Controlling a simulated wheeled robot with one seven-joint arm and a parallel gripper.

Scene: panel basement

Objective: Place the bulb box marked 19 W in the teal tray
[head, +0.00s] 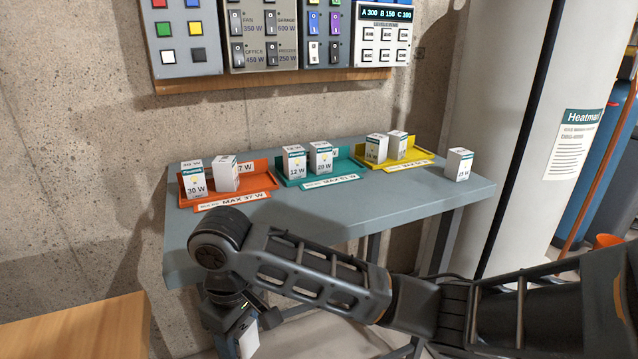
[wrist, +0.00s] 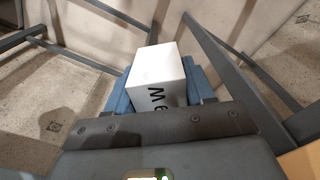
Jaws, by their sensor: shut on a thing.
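My gripper (head: 238,322) hangs low in front of the table, below its top. It is shut on a white bulb box (wrist: 158,72), seen between the blue pads in the wrist view. A "W" and part of a digit show on the box; the full number is hidden. Part of this box also shows in the head view (head: 249,342). The teal tray (head: 343,170) is in the middle of the table, labelled MAX with a blurred number. Two white boxes stand upright in it, one marked 12 W (head: 294,163) and one seemingly 28 W (head: 321,158).
The yellow tray (head: 416,156), at right, holds two boxes. A single box (head: 458,164) stands at the table's right end. A wooden surface (head: 75,325) is at lower left. The table's front strip (head: 330,215) is clear.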

